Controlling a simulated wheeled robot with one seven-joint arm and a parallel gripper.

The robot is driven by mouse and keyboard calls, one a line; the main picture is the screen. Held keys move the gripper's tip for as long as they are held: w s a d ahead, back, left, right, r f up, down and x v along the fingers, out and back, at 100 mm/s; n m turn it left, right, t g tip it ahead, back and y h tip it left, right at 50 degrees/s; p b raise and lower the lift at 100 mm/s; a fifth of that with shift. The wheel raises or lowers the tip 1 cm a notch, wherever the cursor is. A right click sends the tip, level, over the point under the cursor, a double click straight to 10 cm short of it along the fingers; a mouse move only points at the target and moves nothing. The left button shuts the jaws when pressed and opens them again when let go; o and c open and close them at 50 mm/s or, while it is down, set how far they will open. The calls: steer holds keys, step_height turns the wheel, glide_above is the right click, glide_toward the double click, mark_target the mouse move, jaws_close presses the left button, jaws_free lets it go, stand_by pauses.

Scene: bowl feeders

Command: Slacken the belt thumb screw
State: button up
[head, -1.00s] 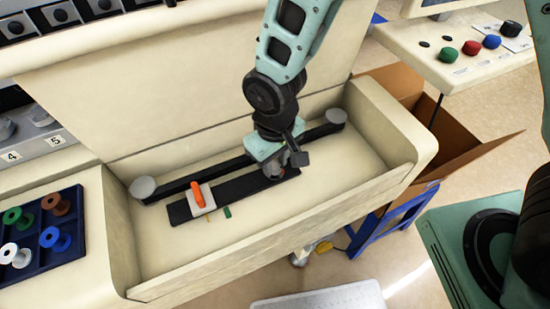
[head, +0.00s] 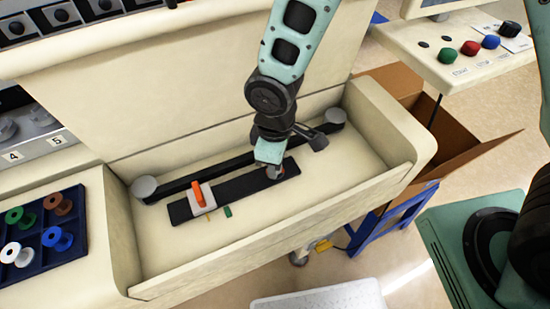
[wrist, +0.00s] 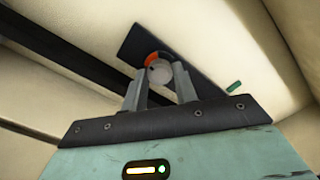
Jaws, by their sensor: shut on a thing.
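In the head view my gripper hides most of the knob. The black belt (head: 205,175) runs behind the bar between two grey rollers, left (head: 144,188) and right (head: 336,117).
A white block (head: 203,204) with an orange pointer (head: 197,194) sits on the bar's left part, near a green mark (head: 228,211) and a yellow mark. Trough walls (head: 270,235) surround the belt. A blue spool tray (head: 75,200) stands left; a cardboard box (head: 410,130) is at right.

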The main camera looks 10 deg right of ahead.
stand_by(0.3)
steer(key=o, duration=1)
steer(key=shift+c, duration=0.2)
step_height(320, 180, up, 18)
steer(key=shift+f, duration=0.25)
steer(key=s+d+m, duration=0.5)
steer(key=s+d, duration=0.3)
steer(key=s, duration=0.3)
steer(key=shift+s+m+y, duration=0.3)
steer(key=shift+s, duration=0.1)
